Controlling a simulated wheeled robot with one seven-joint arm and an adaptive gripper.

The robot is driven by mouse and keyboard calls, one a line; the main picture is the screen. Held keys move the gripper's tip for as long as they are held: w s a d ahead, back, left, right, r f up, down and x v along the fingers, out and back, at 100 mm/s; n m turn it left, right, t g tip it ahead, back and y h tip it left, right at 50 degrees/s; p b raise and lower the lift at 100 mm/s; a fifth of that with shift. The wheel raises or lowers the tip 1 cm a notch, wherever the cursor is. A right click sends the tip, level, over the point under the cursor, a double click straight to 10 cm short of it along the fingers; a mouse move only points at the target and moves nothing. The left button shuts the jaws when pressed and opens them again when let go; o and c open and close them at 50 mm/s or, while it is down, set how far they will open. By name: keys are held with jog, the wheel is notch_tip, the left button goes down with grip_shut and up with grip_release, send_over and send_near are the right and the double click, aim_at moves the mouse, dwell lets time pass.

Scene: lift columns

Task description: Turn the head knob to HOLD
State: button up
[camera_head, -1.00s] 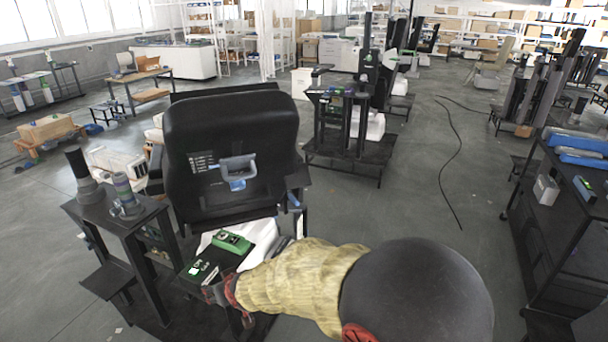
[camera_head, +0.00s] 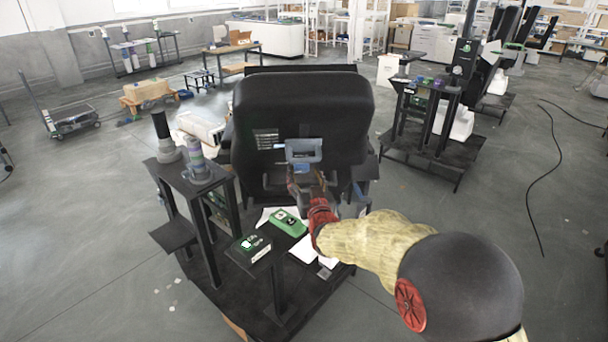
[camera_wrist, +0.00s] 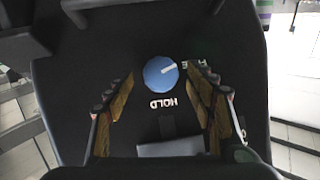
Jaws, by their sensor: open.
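The head knob (camera_wrist: 160,74) is a round blue dial with a white pointer mark, on a black panel in the wrist view. Its mark points right and slightly up, towards a partly hidden white label (camera_wrist: 196,68). The HOLD label (camera_wrist: 161,103) sits just below the knob. My gripper (camera_wrist: 160,79) is open, with one finger on each side of the knob and gaps showing on both sides.
A stand with grey cylinders (camera_head: 197,160) is left of the seat. A green box (camera_head: 289,222) and a small dark platform with a green-and-white device (camera_head: 254,246) lie below. Another column station (camera_head: 430,110) stands at the right. Floor between is open.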

jog(key=shift+x, duration=1.1)
jog(key=shift+c, duration=1.1)
jog(key=c, duration=0.9)
